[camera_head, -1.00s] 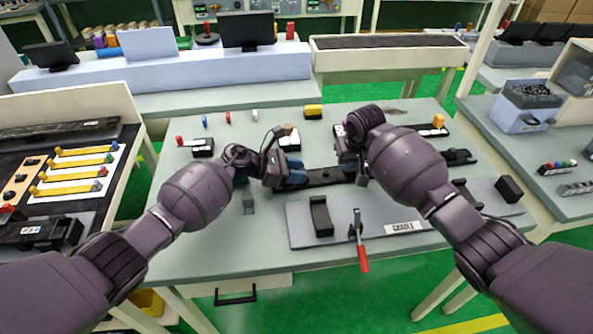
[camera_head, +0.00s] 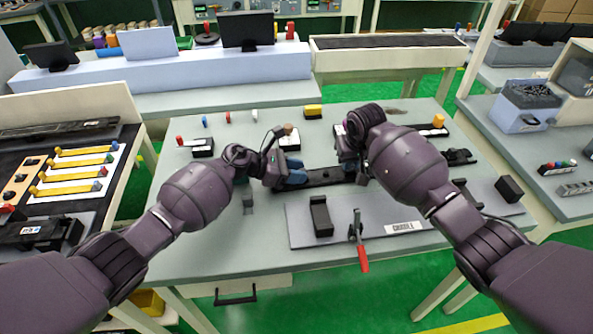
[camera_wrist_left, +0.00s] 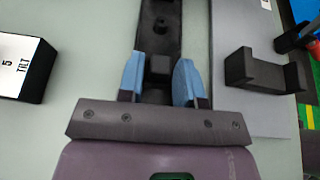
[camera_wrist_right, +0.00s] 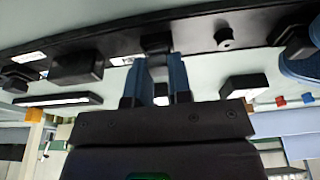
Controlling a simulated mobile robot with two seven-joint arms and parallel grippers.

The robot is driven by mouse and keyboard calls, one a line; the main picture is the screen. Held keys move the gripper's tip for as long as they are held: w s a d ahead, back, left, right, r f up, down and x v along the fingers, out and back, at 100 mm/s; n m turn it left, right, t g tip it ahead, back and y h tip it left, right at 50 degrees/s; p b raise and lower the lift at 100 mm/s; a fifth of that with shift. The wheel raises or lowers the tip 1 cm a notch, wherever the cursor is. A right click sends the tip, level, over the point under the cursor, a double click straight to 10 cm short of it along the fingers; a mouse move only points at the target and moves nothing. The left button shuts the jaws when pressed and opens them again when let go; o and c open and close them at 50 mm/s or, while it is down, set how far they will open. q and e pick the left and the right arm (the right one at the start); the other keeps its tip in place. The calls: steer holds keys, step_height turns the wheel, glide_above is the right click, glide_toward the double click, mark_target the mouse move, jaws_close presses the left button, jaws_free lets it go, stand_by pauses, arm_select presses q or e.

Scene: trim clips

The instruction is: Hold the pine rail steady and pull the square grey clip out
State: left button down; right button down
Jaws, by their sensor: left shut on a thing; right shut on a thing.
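The rail (camera_head: 326,177) looks dark, almost black, rather than pine-coloured. It lies across the middle of the table. My left gripper (camera_head: 293,172) has its blue fingers on both sides of the rail near its left end; in the left wrist view the rail (camera_wrist_left: 158,40) runs between them, with a small square block (camera_wrist_left: 160,66) on it. My right gripper (camera_head: 349,166) is at the rail's right part. In the right wrist view its fingers close on a dark square clip (camera_wrist_right: 157,43) on the rail. The clip is hidden by my arm in the head view.
A grey board (camera_head: 380,232) in front carries black cradle blocks and a red-handled clamp (camera_head: 361,250). A small grey block (camera_head: 249,200) stands left of it. The table's front left is clear.

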steer(key=shift+r, duration=0.45)
steer(key=shift+r, duration=2.85)
arm_select(q)
steer(key=c, duration=0.7)
jaws_free()
steer(key=v, duration=1.2)
steer(key=shift+f, duration=0.1)
